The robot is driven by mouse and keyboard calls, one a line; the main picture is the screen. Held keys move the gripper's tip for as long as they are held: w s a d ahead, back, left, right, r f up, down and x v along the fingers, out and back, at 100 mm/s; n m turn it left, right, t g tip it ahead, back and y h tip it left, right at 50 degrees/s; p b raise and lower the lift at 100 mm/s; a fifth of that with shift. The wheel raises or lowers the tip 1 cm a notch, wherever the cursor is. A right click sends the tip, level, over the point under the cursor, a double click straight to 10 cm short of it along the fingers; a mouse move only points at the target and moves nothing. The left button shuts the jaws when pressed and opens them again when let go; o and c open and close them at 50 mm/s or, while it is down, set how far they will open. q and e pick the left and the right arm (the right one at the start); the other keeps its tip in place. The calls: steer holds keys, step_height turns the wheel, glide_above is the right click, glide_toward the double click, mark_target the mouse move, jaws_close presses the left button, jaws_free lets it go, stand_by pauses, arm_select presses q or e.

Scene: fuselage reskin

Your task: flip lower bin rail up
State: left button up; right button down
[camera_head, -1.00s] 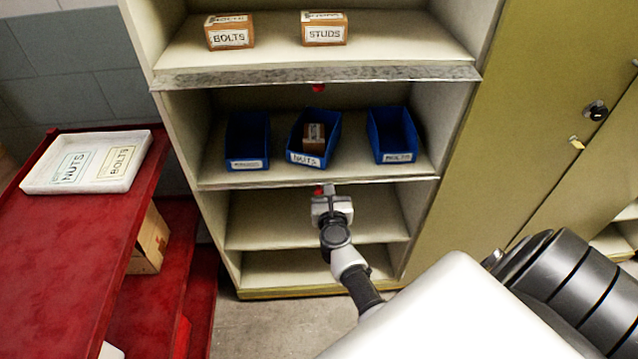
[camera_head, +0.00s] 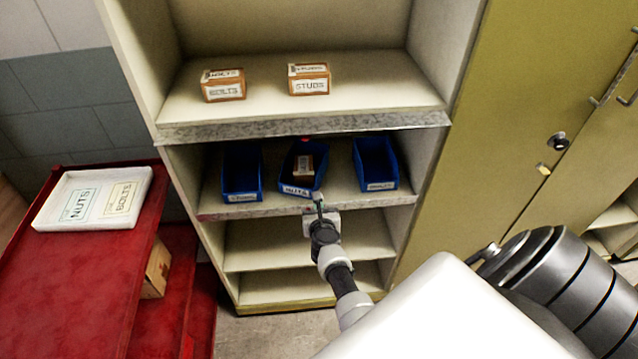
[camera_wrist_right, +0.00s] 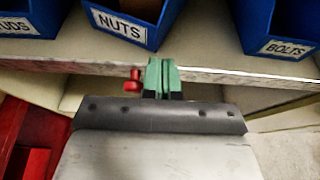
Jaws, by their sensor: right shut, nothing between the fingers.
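The lower bin rail (camera_head: 257,210) is a narrow grey strip along the front edge of the bin shelf. In the right wrist view the rail (camera_wrist_right: 215,76) runs just behind the fingertips. A red knob (camera_wrist_right: 133,80) sits at the rail, left of the fingers. My right gripper (camera_head: 318,198) is in front of the rail near its middle. In the wrist view its green fingers (camera_wrist_right: 163,68) are together with nothing between them; I cannot tell whether they touch the rail. My left gripper is not in view.
Three blue bins stand behind the rail: left (camera_head: 242,168), NUTS (camera_head: 299,187) with a small box inside, and BOLTS (camera_wrist_right: 280,48). A white tray (camera_head: 60,217) lies on a red cart (camera_head: 40,290).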

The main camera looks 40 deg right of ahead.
steer(key=shift+w+d+r, duration=0.15)
steer(key=shift+w+d, duration=0.05)
steer(key=shift+w, duration=0.3)
stand_by(0.4)
steer(key=shift+a+r, duration=0.1)
